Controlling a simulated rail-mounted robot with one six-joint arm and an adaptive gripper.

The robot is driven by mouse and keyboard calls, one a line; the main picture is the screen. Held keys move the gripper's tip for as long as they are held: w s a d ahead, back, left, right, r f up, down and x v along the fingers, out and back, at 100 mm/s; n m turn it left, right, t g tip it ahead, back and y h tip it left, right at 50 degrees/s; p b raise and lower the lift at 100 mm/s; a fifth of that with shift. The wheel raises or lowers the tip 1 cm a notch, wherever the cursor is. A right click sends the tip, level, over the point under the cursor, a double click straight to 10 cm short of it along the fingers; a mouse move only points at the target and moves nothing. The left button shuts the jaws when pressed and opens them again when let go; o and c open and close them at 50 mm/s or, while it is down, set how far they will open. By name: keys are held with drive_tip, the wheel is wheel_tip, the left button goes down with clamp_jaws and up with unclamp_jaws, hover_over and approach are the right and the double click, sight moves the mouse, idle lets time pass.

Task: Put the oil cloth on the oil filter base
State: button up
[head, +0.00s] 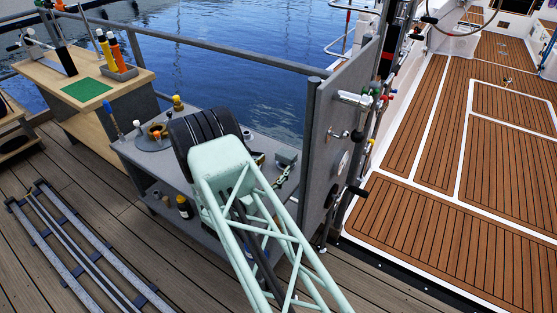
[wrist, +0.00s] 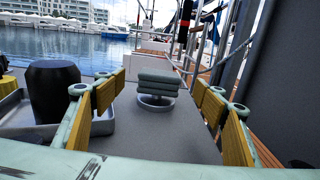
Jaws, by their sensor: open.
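In the wrist view, a folded grey-green cloth (wrist: 157,82), likely the oil cloth, lies in a thick stack on a round pale stand (wrist: 156,104) on the grey bench top. My gripper (wrist: 159,84) is open and empty. Its yellow-padded fingers stand on either side of the picture, and the cloth shows between and beyond the fingertips, apart from them. A black cylinder (wrist: 54,90) stands in a metal tray at the left. I cannot tell whether the round stand is the oil filter base. In the head view my arm hides the gripper.
A wooden workbench (head: 130,82) stands back left. Rails (head: 85,255) lie on the deck.

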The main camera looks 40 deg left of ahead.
drive_tip(key=shift+s+d, duration=0.15)
drive_tip(key=shift+s, duration=0.7)
drive_tip(key=shift+s+d, duration=0.15)
drive_tip(key=shift+s, duration=0.65)
